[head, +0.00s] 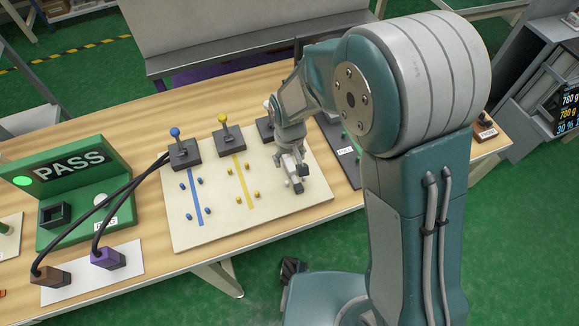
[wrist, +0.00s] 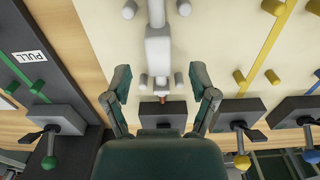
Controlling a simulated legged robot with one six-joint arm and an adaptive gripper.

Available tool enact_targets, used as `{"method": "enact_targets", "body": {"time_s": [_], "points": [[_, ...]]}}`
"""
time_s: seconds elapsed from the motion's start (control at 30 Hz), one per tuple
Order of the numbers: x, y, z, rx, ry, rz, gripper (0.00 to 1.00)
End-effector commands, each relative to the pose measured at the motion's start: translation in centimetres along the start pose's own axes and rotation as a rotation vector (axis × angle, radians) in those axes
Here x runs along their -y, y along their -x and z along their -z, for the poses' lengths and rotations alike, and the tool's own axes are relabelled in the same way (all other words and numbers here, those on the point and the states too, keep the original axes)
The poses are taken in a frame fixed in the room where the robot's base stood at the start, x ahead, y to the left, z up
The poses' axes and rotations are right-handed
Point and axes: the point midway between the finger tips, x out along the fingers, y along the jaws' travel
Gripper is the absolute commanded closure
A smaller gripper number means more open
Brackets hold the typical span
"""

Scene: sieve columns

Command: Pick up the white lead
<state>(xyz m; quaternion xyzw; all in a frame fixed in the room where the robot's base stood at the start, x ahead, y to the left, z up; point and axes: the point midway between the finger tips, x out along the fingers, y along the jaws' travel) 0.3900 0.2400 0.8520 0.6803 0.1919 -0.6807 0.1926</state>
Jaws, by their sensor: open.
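In the wrist view a pale white block with a narrow neck and small reddish tip (wrist: 158,52), which looks like the white lead, lies over a white stripe on the cream board (wrist: 110,40). My gripper (wrist: 160,88) is open, with one finger on each side of the neck and tip, apart from them. In the head view my gripper (head: 293,182) is low over the right part of the board (head: 215,230), and it hides most of what is under it. I cannot tell the height gap.
The board has blue and yellow stripes with small pegs, and dark blocks with a blue-knobbed lever (head: 175,134) and a yellow-knobbed lever (head: 223,120). A green PASS stand (head: 75,215), a brown plug (head: 50,277) and a purple plug (head: 107,258) are left. A dark PULL panel (wrist: 45,70) adjoins the board.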

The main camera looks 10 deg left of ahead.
Motion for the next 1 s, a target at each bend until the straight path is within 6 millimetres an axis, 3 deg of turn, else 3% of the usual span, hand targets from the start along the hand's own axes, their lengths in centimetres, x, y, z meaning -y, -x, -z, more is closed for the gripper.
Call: {"method": "enact_targets", "body": {"time_s": [0.2,0.47,0.63,1.0], "points": [[0.0,-2.8,-0.1,0.002,-0.001,0.0,0.26],[0.0,-3.0,-0.1,0.0,-0.001,0.0,0.26],[0.0,-3.0,-0.1,0.0,-0.001,0.0,1.0],[0.0,-3.0,-0.1,0.001,-0.001,0.0,1.0]]}}
